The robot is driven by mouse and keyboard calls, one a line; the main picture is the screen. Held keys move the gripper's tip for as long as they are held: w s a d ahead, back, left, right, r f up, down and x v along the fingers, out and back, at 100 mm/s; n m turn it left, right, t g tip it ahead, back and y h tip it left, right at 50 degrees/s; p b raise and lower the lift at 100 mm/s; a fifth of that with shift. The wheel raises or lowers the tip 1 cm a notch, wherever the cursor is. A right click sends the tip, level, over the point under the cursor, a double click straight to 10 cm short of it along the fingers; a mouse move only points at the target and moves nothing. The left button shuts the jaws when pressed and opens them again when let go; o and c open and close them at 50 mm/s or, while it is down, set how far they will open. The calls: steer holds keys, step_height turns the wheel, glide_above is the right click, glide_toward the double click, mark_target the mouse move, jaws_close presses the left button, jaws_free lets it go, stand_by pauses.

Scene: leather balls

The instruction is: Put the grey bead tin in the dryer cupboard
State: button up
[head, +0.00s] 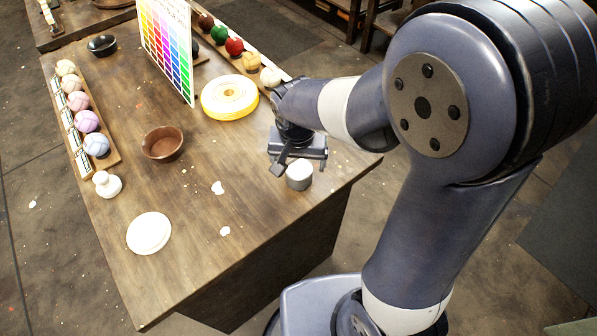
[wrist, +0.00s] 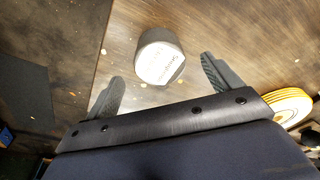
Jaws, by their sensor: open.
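The grey bead tin (head: 299,176) stands on the wooden table near its right edge, a small grey cylinder with a pale top. In the wrist view the tin (wrist: 160,56) shows a white printed face and a grey side, just ahead of the space between the fingers. My gripper (head: 299,160) is beside the tin in the head view, low over the table. Its two fingers (wrist: 160,88) are spread apart with nothing between them. I cannot tell whether a finger touches the tin. The dryer cupboard is not recognisable in either view.
A brown bowl (head: 162,144), a white disc (head: 149,233) and a white knobbed piece (head: 107,184) are to the left. Racks of balls (head: 85,125) line the table. The front middle is mostly clear.

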mark_target(299, 169)
steer(key=shift+w+d+f, duration=0.1)
steer(key=shift+w+f, duration=0.15)
steer(key=shift+f, duration=1.1)
steer(key=shift+w+f, duration=0.2)
steer(key=shift+f, duration=1.15)
steer(key=shift+c, duration=0.6)
steer(key=c, duration=1.1)
